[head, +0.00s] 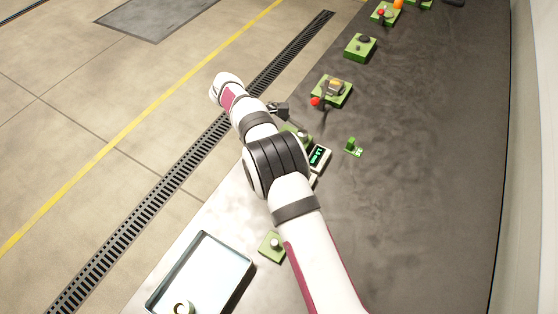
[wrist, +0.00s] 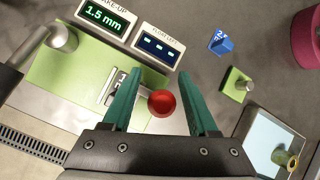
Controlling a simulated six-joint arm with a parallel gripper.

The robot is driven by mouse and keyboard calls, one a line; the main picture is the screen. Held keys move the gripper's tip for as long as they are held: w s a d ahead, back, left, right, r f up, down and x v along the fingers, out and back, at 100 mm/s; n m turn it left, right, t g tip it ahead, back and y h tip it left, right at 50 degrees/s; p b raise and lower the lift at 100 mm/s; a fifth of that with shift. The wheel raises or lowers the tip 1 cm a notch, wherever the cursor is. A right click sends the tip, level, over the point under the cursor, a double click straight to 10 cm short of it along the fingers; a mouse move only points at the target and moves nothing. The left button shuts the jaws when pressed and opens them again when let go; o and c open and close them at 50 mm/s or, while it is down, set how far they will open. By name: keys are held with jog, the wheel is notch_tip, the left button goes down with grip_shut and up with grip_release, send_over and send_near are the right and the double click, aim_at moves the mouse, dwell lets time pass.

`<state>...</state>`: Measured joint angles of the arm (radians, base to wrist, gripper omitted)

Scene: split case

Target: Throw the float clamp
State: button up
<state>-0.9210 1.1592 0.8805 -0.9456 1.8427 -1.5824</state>
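A red ball knob (wrist: 162,103), apparently on the clamp lever, shows between the two teal fingers of my gripper (wrist: 162,73) in the wrist view. The fingers stand apart, with a gap on both sides of the knob; its depth relative to them is unclear. A green fixture plate (wrist: 75,72) lies to the left, with a pale numbered scale (wrist: 120,86) near the left finger. In the head view my gripper (head: 279,110) is beside a partly hidden green fixture (head: 303,136).
A display reading 1.5 mm (wrist: 104,17) and a second display with dashes (wrist: 158,46) stand beside the plate. A blue block (wrist: 221,41), a green block with a peg (wrist: 238,84) and a tray (head: 240,282) are nearby. More green fixtures (head: 345,98) line the bench.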

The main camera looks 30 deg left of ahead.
jog(key=v, duration=0.7)
jog(key=shift+r, duration=0.25)
jog(key=shift+s+a, duration=0.1)
jog(key=shift+a, duration=0.05)
jog(key=d+r+m+g+y, duration=0.1)
jog(key=d+r+m+y, duration=0.1)
jog(key=d+r+m, duration=0.7)
jog(key=d+r+m+g+y, duration=0.1)
jog(key=d+r+m, duration=0.35)
jog(key=d, duration=0.75)
jog(key=s+d+f+m+y, duration=0.1)
jog(key=s+d+m, duration=0.3)
jog(key=s, duration=0.3)
jog(key=s+d+f+m+y, duration=0.1)
jog(key=s+d+m+y, duration=0.1)
jog(key=s+m, duration=0.4)
jog(key=s+d+f+m+t+y, duration=0.1)
jog(key=s+d+f+m+y, duration=0.1)
jog(key=s+d+m, duration=0.3)
jog(key=s, duration=0.3)
jog(key=shift+d, duration=0.35)
